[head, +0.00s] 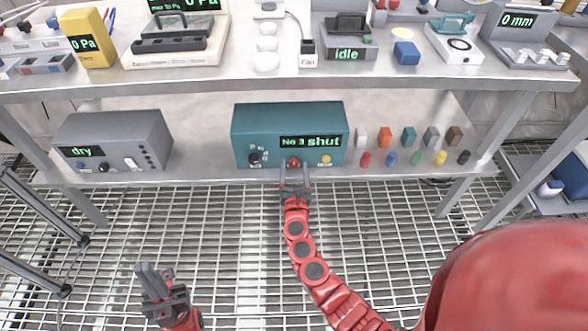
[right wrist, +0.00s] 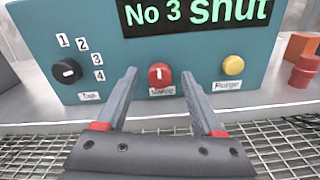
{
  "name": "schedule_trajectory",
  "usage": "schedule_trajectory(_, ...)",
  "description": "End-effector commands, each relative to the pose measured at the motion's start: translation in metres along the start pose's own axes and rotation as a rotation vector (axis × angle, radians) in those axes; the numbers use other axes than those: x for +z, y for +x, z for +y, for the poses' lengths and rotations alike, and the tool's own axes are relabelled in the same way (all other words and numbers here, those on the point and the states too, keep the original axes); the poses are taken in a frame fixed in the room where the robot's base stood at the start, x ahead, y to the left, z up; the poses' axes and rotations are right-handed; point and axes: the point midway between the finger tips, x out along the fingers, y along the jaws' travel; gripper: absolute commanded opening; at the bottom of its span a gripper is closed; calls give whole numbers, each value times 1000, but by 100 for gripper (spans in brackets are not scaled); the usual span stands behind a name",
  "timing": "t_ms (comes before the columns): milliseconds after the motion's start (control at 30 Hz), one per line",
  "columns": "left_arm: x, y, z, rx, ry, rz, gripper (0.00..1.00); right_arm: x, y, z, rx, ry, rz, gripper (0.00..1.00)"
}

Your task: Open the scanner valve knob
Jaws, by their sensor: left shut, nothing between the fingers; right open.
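The teal scanner box (head: 252,122) stands on the lower shelf, and its display reads "No 3 shut". On its front are a black selector knob (right wrist: 66,71) beside the numbers 1 to 4, a red valve knob (right wrist: 161,75) with a white mark standing upright, and a yellow purge button (right wrist: 233,65). My right gripper (right wrist: 168,100) is open in front of the red knob, its fingers on either side of the knob in the picture; I cannot tell whether they touch it. The head view shows it there too (head: 294,176). My left gripper (head: 150,278) is shut and empty, low at the left.
A grey box (head: 120,130) reading "dry" stands left of the scanner. Several coloured blocks and pegs (head: 409,137) stand to its right. The upper shelf edge (head: 210,88) runs above. Grated floor (head: 215,235) lies open below the shelf.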

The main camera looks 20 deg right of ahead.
Motion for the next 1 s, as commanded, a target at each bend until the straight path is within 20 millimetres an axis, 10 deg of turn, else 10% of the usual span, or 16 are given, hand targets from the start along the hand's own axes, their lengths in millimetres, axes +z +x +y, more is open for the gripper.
schedule_trajectory(333,0,-1,0,0,0,0,0,0,4,0,1,0,1,69)
schedule_trajectory(733,0,-1,0,0,0,0,0,0,4,0,0,0,1,0)
schedule_trajectory(1000,0,-2,0,0,0,0,0,-1,4,0,0,8,1,0)
